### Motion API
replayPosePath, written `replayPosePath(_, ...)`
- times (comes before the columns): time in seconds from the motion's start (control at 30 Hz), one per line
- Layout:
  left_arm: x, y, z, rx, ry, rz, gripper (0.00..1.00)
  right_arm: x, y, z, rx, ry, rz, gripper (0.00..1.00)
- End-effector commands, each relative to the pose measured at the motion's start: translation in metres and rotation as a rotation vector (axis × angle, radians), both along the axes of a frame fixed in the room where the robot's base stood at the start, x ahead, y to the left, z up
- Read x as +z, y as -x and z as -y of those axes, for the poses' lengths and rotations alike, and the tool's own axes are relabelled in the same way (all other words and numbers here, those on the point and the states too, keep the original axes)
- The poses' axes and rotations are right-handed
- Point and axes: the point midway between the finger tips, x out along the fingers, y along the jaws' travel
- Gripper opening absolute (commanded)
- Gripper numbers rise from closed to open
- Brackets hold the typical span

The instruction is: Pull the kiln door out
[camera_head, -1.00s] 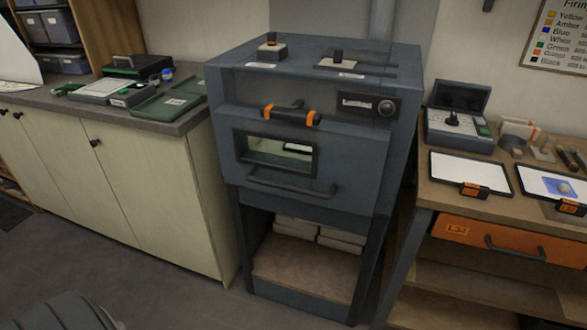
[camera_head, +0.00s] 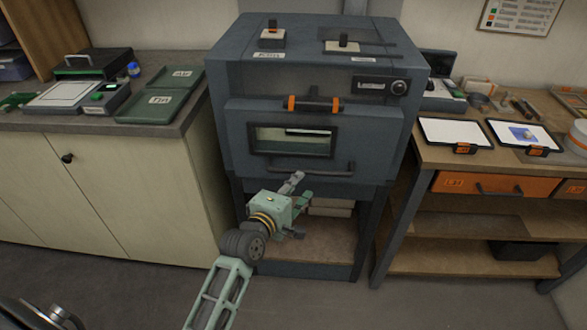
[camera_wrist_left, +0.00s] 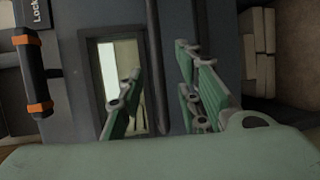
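The grey kiln (camera_head: 225,110) stands in the middle, and its front door (camera_head: 240,170) has a window (camera_head: 290,141). The door looks closed. A dark bar handle (camera_head: 312,172) runs along the door's lower edge. My right gripper is in neither view.
An orange-ended handle (camera_head: 313,104) sits above the window; it also shows in the wrist view (camera_wrist_left: 36,75). An open bay with pale blocks (camera_head: 330,208) lies below the door. A counter (camera_head: 100,165) stands left and a workbench (camera_head: 440,178) right. Floor in front is clear.

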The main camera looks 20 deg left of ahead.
Motion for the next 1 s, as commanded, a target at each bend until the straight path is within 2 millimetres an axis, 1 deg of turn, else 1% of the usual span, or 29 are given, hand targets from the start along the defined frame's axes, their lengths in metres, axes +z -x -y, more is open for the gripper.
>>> replayPosePath(0.03,0.004,-0.003,0.001,0.001,0.01,0.006,0.32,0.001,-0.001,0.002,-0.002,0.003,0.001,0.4)
replayPosePath(0.1,0.005,-0.01,0.001,0.002,0.013,0.009,0.32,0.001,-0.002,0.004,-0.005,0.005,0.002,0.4)
replayPosePath(0.4,-0.005,-0.055,0.006,0.002,0.008,0.007,0.32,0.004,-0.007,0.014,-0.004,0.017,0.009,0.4)
replayPosePath(0.5,-0.007,-0.066,0.007,0.002,0.008,0.007,0.32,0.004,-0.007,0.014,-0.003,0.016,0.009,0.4)
replayPosePath(0.7,-0.01,-0.076,0.009,0.002,0.008,0.006,0.32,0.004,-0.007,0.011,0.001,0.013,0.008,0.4)
replayPosePath(0.93,-0.01,-0.076,0.009,0.002,0.008,0.006,0.32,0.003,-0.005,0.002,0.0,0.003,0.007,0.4)
replayPosePath(1.0,-0.01,-0.076,0.009,0.002,0.008,0.006,0.26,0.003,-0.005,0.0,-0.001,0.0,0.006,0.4)
